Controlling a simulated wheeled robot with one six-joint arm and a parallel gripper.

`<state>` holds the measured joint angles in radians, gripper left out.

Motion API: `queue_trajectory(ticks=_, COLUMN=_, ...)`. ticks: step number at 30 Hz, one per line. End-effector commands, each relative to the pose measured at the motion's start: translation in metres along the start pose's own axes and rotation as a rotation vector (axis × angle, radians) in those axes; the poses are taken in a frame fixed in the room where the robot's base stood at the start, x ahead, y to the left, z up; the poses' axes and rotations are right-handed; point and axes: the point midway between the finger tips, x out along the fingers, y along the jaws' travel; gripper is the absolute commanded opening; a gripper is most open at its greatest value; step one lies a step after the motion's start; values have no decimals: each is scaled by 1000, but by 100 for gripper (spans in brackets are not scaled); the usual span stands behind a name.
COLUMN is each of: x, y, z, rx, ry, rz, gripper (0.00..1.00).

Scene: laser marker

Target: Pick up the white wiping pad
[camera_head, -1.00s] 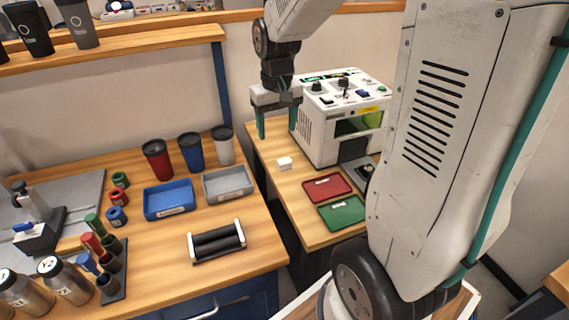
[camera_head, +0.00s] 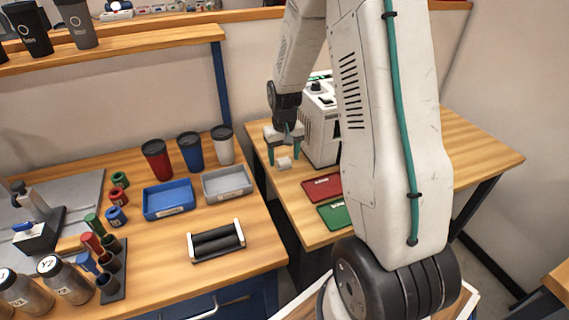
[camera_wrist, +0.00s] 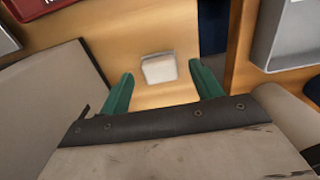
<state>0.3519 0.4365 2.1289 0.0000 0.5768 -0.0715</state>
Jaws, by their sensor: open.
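The white wiping pad (camera_head: 284,163) is a small white block on the wooden table, left of the laser marker machine. In the wrist view the pad (camera_wrist: 159,68) lies ahead of and between the two green fingertips. My gripper (camera_head: 284,157) is open, its green fingers pointing down close over the pad. In the wrist view my gripper (camera_wrist: 160,82) shows nothing held between its fingers. I cannot tell from these views exactly how high the fingertips are above the table.
The white laser marker (camera_head: 319,130) stands just right of the pad, partly hidden by my arm. A red tray (camera_head: 322,188) and a green tray (camera_head: 334,214) lie nearer on the same table. A grey bin (camera_head: 228,184) sits on the left bench, across a gap.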

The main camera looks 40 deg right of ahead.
Motion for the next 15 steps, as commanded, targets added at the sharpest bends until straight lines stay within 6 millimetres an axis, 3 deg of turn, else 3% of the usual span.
queue_trajectory(ticks=9, x=7, y=0, z=0, rx=0, ry=1, rz=0, gripper=65)
queue_trajectory(ticks=14, x=7, y=0, z=0, rx=0, ry=1, rz=0, gripper=20)
queue_trajectory(ticks=15, x=7, y=0, z=0, rx=0, ry=1, rz=0, gripper=17)
